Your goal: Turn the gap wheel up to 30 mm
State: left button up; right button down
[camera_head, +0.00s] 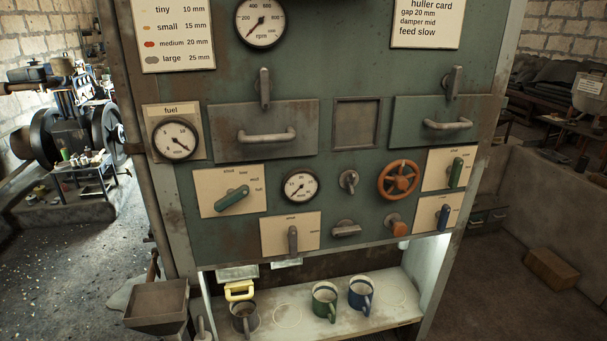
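An orange-brown spoked hand wheel (398,180), the only spoked wheel on the green panel, is at the right of its middle row. I cannot read a label naming it as the gap wheel. A small round dial (300,187) sits to its left, with a dark needle; its numbers are too small to read surely. A card (428,22) at the top right reads "huller card, gap 20 mm, damper mid, feed slow". Neither of my grippers shows in this view.
A green lever (232,198), a grey lever (293,240), a grey knob (348,181) and an orange knob (396,224) surround the wheel. Two drawers with handles (265,136) are above. Several mugs (325,300) stand on the shelf below. A hopper (158,303) is at the lower left.

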aim_at(400, 181)
jog(key=i+l+u, duration=0.15)
jog(key=l+u, duration=0.25)
jog(key=i+l+u, duration=0.1)
jog(key=l+u, duration=1.1)
jog(key=l, duration=0.15)
jog(key=k, duration=0.1)
